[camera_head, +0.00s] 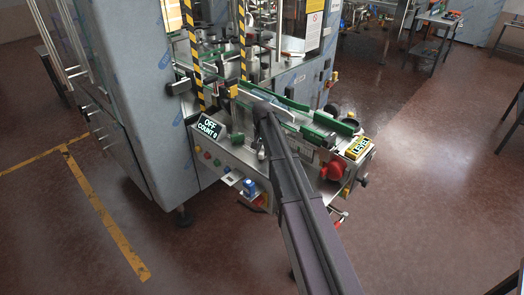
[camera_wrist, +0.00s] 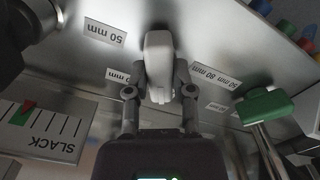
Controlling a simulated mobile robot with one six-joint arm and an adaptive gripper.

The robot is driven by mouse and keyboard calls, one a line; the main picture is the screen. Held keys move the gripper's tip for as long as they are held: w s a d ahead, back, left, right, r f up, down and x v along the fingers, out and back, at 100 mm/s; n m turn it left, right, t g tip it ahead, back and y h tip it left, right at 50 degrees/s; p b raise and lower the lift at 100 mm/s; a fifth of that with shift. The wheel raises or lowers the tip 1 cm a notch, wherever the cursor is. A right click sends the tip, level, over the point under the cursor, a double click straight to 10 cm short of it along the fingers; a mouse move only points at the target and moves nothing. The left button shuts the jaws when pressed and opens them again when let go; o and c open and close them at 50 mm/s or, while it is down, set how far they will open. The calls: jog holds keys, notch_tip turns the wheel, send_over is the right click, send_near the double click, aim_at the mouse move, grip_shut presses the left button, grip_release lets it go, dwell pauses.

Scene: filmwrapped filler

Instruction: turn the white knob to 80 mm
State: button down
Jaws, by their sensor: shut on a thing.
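The white knob (camera_wrist: 158,45) is upright in the picture at the upper middle of the wrist view. My gripper (camera_wrist: 160,74) is shut on its lower part, one finger on each side. Upside-down labels surround it: a "50 mm" label (camera_wrist: 104,33) at upper left, one partly hidden by my finger at left (camera_wrist: 117,75), and one at right (camera_wrist: 215,75) that seems to include 80 mm. I cannot tell which mark the knob points at. In the head view, my arm reaches the machine's front and hides the knob and my gripper.
A slack gauge (camera_wrist: 40,130) with a green and red pointer is at left in the wrist view. A green handle (camera_wrist: 265,106) on a metal rod stands close at right. In the head view, a display (camera_head: 209,128) reads OFF, COUNT 0; a red knob (camera_head: 331,171) is right of my arm.

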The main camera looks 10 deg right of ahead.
jog(key=n, duration=0.6)
jog(key=shift+s+n, duration=0.2)
jog(key=shift+n, duration=0.1)
jog(key=n, duration=0.5)
jog(key=shift+n, duration=0.3)
jog(key=shift+c, duration=2.4)
grip_release()
jog(key=shift+w, duration=0.15)
